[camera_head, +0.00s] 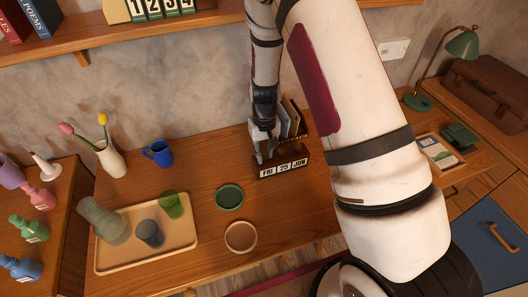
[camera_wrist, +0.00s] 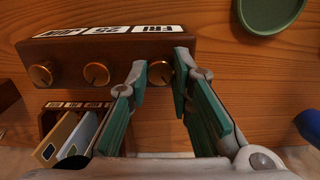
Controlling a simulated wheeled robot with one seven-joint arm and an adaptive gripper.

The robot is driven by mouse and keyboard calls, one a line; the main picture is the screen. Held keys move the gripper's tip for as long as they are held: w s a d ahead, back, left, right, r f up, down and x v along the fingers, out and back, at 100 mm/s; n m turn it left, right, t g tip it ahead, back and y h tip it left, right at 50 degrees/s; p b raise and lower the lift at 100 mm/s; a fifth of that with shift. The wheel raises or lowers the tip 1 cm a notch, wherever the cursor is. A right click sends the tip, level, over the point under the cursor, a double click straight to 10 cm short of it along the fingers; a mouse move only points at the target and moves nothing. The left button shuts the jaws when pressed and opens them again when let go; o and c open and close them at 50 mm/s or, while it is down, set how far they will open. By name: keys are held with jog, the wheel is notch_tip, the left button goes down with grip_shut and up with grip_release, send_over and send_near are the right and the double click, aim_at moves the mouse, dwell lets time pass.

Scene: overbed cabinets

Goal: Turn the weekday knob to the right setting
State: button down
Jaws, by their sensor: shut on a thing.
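A wooden desk calendar (camera_head: 283,170) stands on the desk and reads FRI 25 JUN. It shows upside down in the wrist view (camera_wrist: 70,55), with three brass knobs along the side facing the camera. The weekday knob (camera_wrist: 160,74) is the one by the FRI card (camera_wrist: 158,29). My gripper (camera_wrist: 161,65) has its two fingers on either side of this knob, shut on it. The day knob (camera_wrist: 96,74) and the month knob (camera_wrist: 40,75) are free. In the head view my gripper (camera_head: 263,152) is at the calendar's left end, and the knobs are hidden there.
Behind the calendar is a holder with cards (camera_head: 290,117). The desk just below the calendar is clear.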

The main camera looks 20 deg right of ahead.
aim_at(264, 155)
jog(key=shift+m, duration=1.1)
jog(key=c, duration=1.4)
grip_release()
notch_tip(264, 155, up, 12)
